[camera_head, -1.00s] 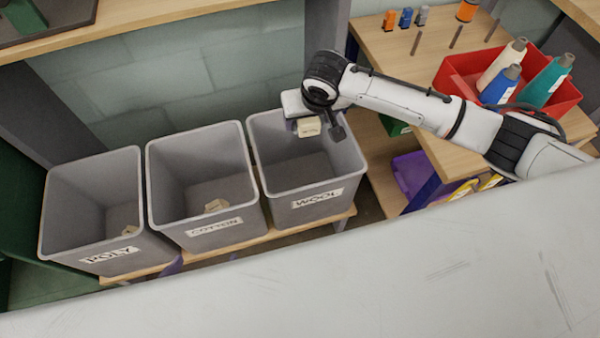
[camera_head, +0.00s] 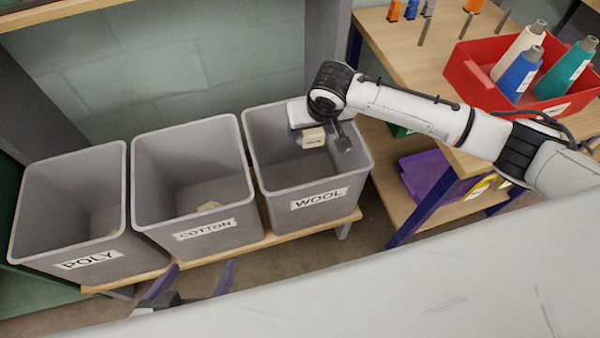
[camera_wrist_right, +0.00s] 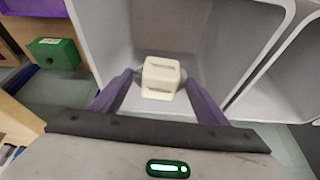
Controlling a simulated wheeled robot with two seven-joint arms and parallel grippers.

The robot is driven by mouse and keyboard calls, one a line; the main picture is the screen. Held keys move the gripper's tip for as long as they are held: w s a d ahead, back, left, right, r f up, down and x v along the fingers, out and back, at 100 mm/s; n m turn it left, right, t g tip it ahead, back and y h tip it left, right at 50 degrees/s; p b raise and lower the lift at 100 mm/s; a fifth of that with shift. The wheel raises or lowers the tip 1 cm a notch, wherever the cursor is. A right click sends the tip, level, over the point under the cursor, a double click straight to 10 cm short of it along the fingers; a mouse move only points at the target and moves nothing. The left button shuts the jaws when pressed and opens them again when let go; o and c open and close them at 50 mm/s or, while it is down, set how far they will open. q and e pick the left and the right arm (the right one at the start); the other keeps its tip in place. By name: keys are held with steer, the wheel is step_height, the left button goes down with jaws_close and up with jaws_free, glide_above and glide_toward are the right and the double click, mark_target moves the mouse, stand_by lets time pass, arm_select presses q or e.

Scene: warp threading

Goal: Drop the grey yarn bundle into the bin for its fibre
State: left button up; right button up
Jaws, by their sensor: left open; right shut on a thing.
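My right gripper (camera_head: 318,136) is shut on the yarn bundle (camera_wrist_right: 160,77). The bundle shows a cream tag face with small dark print, unreadable here, and grey at its sides between the purple fingers. In the head view it hangs inside the mouth of the WOOL bin (camera_head: 318,197), near the back, above the floor. The COTTON bin (camera_head: 205,232) and POLY bin (camera_head: 88,262) stand to its left. My left gripper (camera_head: 192,281) is open and empty, low in front of the bins, partly hidden by a pale surface.
The bins stand on a wooden bench (camera_head: 262,240). A small pale piece (camera_head: 208,206) lies in the COTTON bin. On the right, a wooden table (camera_head: 400,45) carries a red tray (camera_head: 478,85) of yarn cones. A purple tray (camera_head: 422,177) sits below. The pale surface crosses the foreground.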

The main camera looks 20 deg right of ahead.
arm_select(q)
steer(key=shift+r, duration=0.1)
steer(key=shift+w, duration=0.1)
arm_select(e)
steer(key=o, duration=1.1)
arm_select(q)
steer(key=r+p, duration=0.1)
steer(key=p, duration=0.2)
steer(key=shift+a+p, duration=0.2)
steer(key=shift+p, duration=0.1)
arm_select(e)
steer(key=v, duration=1)
steer(key=shift+r, duration=0.15)
arm_select(q)
steer(key=shift+r, duration=0.1)
arm_select(e)
steer(key=shift+s, duration=0.1)
